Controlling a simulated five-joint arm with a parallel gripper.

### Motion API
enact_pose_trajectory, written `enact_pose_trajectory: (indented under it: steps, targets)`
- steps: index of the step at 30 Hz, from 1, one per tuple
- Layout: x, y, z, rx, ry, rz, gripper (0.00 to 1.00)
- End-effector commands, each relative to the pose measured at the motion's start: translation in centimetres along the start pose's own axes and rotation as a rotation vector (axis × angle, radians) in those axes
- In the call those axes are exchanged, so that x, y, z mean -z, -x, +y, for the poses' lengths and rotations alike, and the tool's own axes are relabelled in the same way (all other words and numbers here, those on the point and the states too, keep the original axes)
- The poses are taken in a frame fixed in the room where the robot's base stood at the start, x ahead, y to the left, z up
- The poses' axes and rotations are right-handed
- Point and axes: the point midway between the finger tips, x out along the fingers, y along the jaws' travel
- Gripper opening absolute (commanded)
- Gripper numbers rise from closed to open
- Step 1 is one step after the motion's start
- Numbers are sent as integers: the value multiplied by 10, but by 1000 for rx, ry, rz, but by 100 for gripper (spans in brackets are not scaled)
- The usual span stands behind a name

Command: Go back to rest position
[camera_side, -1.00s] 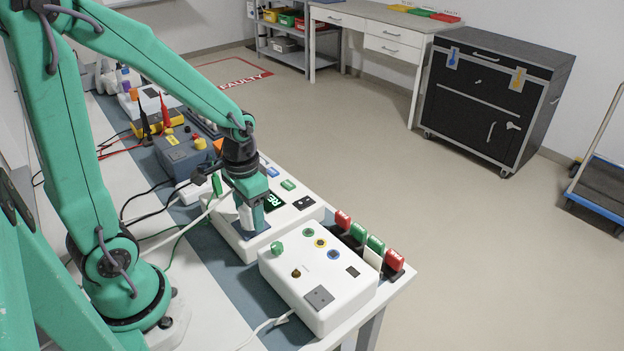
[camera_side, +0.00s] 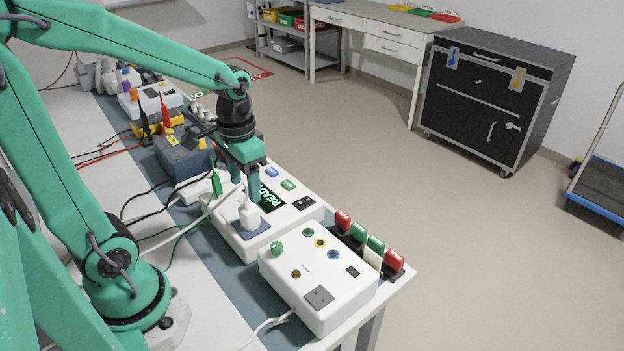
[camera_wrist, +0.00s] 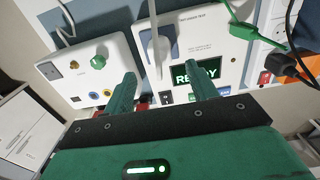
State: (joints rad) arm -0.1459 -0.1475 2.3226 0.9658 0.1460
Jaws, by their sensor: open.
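My gripper (camera_side: 246,186) is open and empty above the white tester with the lit green READY display (camera_side: 270,198). A white plug (camera_side: 248,214) stands in the tester's blue-grey socket, below my fingers and apart from them. In the wrist view, my open fingers (camera_wrist: 164,88) point towards the tester, with the white plug (camera_wrist: 161,44) and its cable beyond the gap between them. The READY display (camera_wrist: 197,75) is partly covered by one finger there.
A second white box (camera_side: 318,285) with a socket and knobs stands nearer the camera. Red and green tags (camera_side: 375,244) stand at the table edge. A green clip (camera_side: 216,184), cables and dark blue box (camera_side: 183,155) lie left. Air above the bench is mostly free.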

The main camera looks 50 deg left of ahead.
Motion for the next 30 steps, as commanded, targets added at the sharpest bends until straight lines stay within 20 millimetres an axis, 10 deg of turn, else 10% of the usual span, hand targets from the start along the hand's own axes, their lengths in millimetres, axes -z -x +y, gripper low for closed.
enact_pose_trajectory:
  steps: [30]
  targets:
    - [-35, 74, 32, 13, -3, 382, 57]
